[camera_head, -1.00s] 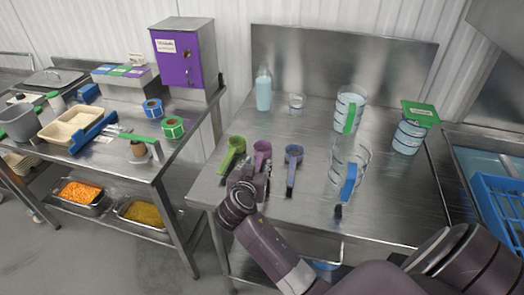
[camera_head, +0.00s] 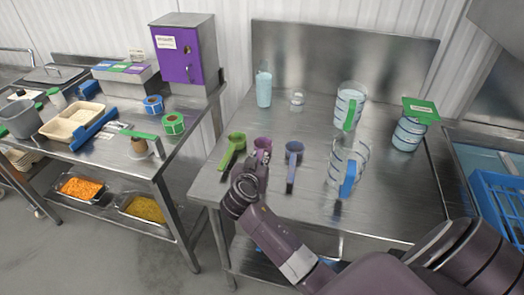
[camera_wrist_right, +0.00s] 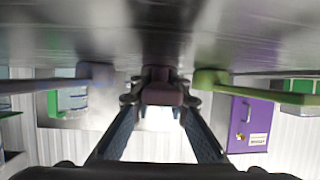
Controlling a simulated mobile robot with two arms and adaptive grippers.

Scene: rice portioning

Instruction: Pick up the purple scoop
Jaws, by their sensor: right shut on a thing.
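The purple scoop (camera_head: 263,144) is on the steel table in the head view, between a green scoop (camera_head: 236,140) and a blue-violet scoop (camera_head: 294,150). My right gripper (camera_head: 257,166) comes from the near side and is shut on the purple scoop's handle, hiding most of it. In the right wrist view, which looks upside down, the fingers (camera_wrist_right: 158,112) converge on the dark end of the purple scoop (camera_wrist_right: 161,92). The green scoop (camera_wrist_right: 212,78) and the blue-violet scoop (camera_wrist_right: 96,74) flank it. I cannot tell any gap between scoop and table. My left gripper is out of view.
Clear measuring jugs with green (camera_head: 350,105) and blue (camera_head: 347,165) handles stand to the right. A green-lidded container (camera_head: 411,128) is farther right. A bottle (camera_head: 263,88) and a small jar (camera_head: 296,101) stand behind. Bare steel lies between the scoops and the back items.

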